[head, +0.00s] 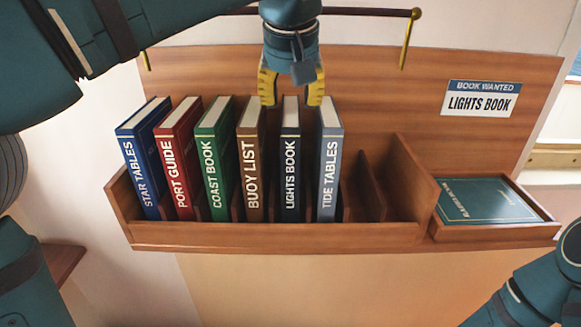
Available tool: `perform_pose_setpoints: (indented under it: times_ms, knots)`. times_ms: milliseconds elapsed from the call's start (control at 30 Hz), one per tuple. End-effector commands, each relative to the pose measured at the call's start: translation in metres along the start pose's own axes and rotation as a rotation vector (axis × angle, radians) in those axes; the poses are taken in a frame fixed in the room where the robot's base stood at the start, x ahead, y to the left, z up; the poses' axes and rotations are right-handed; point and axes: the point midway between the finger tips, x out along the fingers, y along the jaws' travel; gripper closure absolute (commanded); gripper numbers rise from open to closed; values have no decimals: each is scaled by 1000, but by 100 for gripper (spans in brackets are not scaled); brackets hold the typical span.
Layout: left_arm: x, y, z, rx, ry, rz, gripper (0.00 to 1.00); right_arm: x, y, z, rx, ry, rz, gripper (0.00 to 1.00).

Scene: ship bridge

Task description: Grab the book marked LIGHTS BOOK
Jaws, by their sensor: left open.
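The LIGHTS BOOK (290,165) is a dark navy book with white spine lettering. It stands upright in its own slot of the wooden rack (290,236), between the brown BUOY LIST (250,165) and the grey-blue TIDE TABLES (329,165). My left gripper (291,101) comes down from above with its yellow fingers open. The fingers are on either side of the top of the LIGHTS BOOK, one near the top of BUOY LIST and one near the top of TIDE TABLES. I cannot tell whether they touch any book. My right gripper is out of view.
STAR TABLES (142,160), PORT GUIDE (177,160) and COAST BOOK (213,160) stand further left. Empty slots are right of TIDE TABLES. A side tray (500,233) holds a flat teal book (485,201). A sign (480,99) reads BOOK WANTED, LIGHTS BOOK. A rail (365,12) runs above.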

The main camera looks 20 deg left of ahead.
Motion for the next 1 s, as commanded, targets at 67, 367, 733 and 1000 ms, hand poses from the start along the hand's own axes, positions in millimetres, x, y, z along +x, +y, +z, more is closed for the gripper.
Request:
perform_pose_setpoints:
  times_ms: [67,367,733,1000]
  knots:
    - [13,-1,2,-1,-1,-1,59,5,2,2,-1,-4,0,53]
    - [46,-1,4,-1,-1,0,59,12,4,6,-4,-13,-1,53]
    - [48,-1,4,0,-5,-2,59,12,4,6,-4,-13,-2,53]
    - [47,-1,4,0,-2,-1,100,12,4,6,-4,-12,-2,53]
